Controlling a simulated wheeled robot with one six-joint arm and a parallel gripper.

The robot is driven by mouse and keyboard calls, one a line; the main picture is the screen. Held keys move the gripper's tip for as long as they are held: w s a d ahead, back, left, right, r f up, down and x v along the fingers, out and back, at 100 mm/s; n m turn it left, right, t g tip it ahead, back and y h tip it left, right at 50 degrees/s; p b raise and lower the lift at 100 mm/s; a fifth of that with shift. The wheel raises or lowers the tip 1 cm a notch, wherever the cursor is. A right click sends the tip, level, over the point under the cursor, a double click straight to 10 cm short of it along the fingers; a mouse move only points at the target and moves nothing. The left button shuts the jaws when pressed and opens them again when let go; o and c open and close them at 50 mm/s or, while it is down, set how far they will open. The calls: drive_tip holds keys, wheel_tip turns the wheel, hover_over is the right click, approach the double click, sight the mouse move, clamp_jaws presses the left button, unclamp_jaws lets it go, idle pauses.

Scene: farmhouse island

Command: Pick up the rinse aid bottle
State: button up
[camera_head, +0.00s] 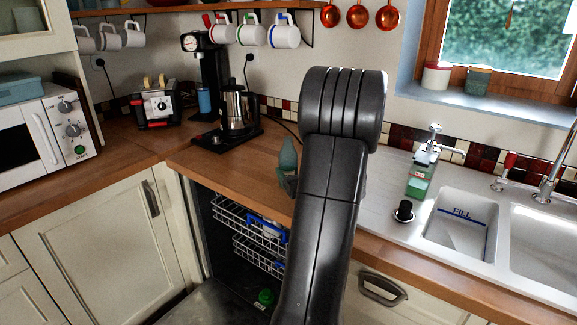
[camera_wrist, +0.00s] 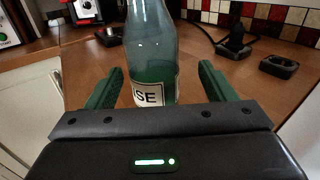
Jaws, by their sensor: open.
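The rinse aid bottle is clear with green liquid in its lower part and a white label, of which "SE" shows. It stands upright on the wooden counter in the wrist view (camera_wrist: 152,45), its top cut off by the frame. My gripper (camera_wrist: 161,70) is open, with one green finger on each side of the bottle. Gaps show between the fingers and the glass. In the head view a teal, bottle-like shape (camera_head: 288,156) shows beside my arm, which hides most of my gripper.
A coffee maker (camera_head: 233,112) and a toaster (camera_head: 157,106) stand behind on the counter (camera_head: 205,158). The dishwasher below is open, with racks (camera_head: 245,228) showing. A green soap dispenser (camera_head: 421,176) stands by the sink (camera_head: 462,222) at the right. Mugs hang above.

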sight(286, 163)
drive_tip(key=x, duration=0.2)
drive_tip(key=p+x, duration=0.1)
drive_tip(key=x, duration=0.2)
drive_tip(key=shift+w+a, duration=0.1)
drive_tip(key=shift+a, duration=0.4)
drive_tip(key=c, duration=1.2)
